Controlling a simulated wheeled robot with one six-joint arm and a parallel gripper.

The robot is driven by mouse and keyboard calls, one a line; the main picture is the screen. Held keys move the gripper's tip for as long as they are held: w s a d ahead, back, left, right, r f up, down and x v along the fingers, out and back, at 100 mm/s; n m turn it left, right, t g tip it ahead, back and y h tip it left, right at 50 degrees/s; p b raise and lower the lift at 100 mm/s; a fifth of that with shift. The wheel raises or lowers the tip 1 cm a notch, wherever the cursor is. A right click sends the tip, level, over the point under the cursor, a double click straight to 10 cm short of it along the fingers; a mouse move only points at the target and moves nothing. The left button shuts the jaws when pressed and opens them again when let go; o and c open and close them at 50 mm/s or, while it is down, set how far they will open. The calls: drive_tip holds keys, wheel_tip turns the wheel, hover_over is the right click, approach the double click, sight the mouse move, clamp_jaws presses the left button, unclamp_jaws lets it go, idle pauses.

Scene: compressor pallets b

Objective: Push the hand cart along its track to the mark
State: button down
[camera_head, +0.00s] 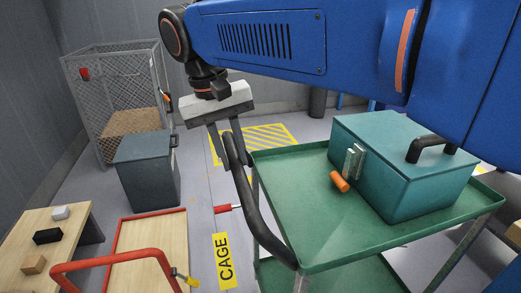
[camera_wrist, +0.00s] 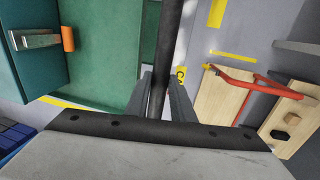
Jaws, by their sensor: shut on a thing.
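My gripper (camera_head: 233,158) is shut on the black curved handle (camera_head: 262,228) of a green cart (camera_head: 302,200). In the wrist view the fingers (camera_wrist: 160,78) stand on either side of the same handle (camera_wrist: 169,40). The cart has a green top tray and a lower shelf. A teal box (camera_head: 400,170) with a metal latch, an orange piece and a black grip sits on the tray. A yellow-hatched patch (camera_head: 265,136) is on the floor behind the cart, partly hidden by it and my gripper. A yellow floor label (camera_head: 223,260) reads CAGE. No track is clearly visible.
A red-handled wooden platform (camera_head: 150,240) stands left of the cart. A wooden table (camera_head: 30,225) with small blocks is at far left. A dark grey bin (camera_head: 147,170) and a mesh cage (camera_head: 120,85) stand behind. A red-tipped piece (camera_head: 228,208) is beside the cart.

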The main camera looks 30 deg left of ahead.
drive_tip(key=shift+s+a, duration=1)
drive_tip(key=shift+a, duration=0.1)
drive_tip(key=c, duration=1.5)
unclamp_jaws()
drive_tip(key=shift+c, duration=0.2)
drive_tip(key=shift+r, duration=0.1)
wheel_tip(320, 180, up, 12)
drive_tip(key=s+a, duration=0.1)
drive_tip(key=shift+s+a+f, duration=0.2)
drive_tip(key=shift+s+a, duration=0.1)
drive_tip(key=shift+s, duration=0.05)
drive_tip(key=shift+s, duration=0.1)
